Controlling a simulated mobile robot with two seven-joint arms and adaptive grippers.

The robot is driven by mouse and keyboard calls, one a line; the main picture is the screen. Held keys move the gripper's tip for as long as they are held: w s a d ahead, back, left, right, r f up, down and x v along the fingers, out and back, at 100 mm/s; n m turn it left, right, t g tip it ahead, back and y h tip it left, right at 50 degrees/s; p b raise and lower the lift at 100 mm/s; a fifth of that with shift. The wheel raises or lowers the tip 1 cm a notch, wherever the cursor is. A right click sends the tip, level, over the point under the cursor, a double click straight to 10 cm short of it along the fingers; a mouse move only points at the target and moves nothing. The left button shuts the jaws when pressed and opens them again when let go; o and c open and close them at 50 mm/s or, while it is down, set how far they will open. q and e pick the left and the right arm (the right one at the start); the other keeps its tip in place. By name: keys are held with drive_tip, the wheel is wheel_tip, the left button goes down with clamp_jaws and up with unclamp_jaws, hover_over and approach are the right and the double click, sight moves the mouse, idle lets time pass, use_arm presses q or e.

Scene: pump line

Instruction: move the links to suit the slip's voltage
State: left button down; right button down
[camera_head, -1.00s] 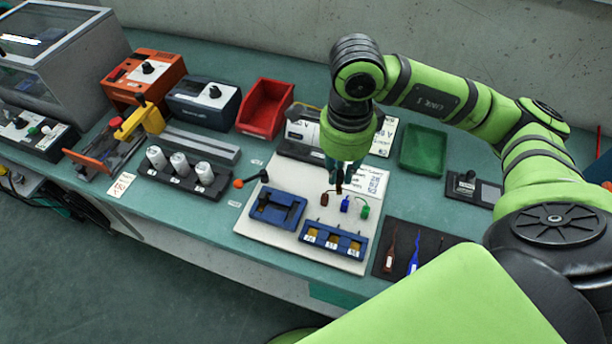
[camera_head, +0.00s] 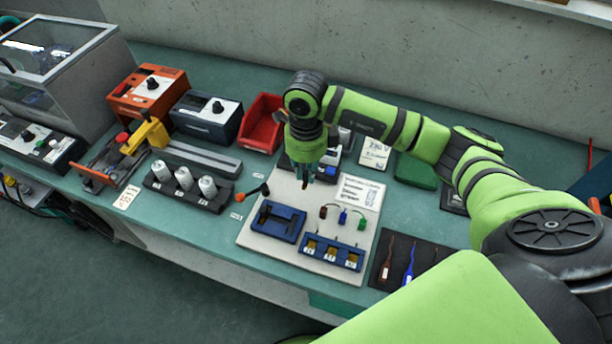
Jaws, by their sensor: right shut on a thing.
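My right gripper (camera_head: 304,180) hangs pointing down over the back left part of the white board (camera_head: 262,248), shut on a small dark reddish piece just under its tips; I cannot tell exactly what it is. The blue block (camera_head: 333,252) with several numbered bays and brassy parts sits at the board's front. A blue holder (camera_head: 276,221) stands to its left. Small red, blue (camera_head: 342,217) and green (camera_head: 361,222) lead ends stand behind the block. The slip (camera_head: 375,154) reads what looks like 230 V and stands at the back. My left gripper is not in view.
A red bin (camera_head: 263,124) and a green tray (camera_head: 415,172) stand at the back. A dark mat (camera_head: 388,270) with red and blue tools lies at right. White cylinders (camera_head: 184,178) stand further left.

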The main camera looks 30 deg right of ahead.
sight(306, 181)
wheel_tip(306, 181, down, 4)
drive_tip(key=shift+r+p, duration=0.15)
drive_tip(key=shift+p, duration=0.6)
drive_tip(key=shift+f, duration=0.2)
drive_tip(key=shift+f, duration=0.1)
drive_tip(key=shift+f+b, duration=0.15)
drive_tip(key=shift+b, duration=0.2)
drive_tip(key=c, duration=1.2)
unclamp_jaws()
drive_tip(key=shift+r, duration=0.2)
